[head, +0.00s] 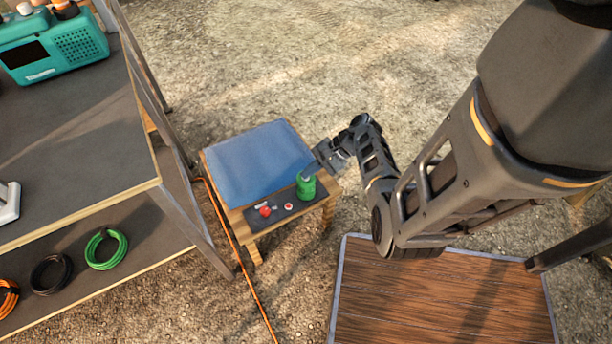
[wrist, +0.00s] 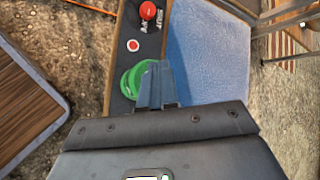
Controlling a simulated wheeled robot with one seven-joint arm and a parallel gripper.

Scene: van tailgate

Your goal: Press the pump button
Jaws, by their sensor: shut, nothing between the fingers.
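A dark control strip (head: 250,216) runs along the front of a small wooden table. It carries a red knob (head: 265,211), a small red button with a pale ring (head: 288,206) and a green cylinder (head: 306,188). In the wrist view I see the red knob (wrist: 148,10), the ringed button (wrist: 133,45) and the green cylinder (wrist: 132,82). White lettering by the knob is not clearly legible, so I cannot tell which is the pump button. My gripper (head: 311,170) is shut and empty, over the green cylinder and partly hiding it; contact is unclear. Its fingers show in the wrist view (wrist: 156,72).
A blue cloth-like pad (head: 250,160) covers most of the table. A grey shelf unit (head: 80,140) with a teal device (head: 52,44) and coiled cables stands left. An orange cable (head: 237,255) runs past the table. A brown wooden platform (head: 440,300) lies at front right.

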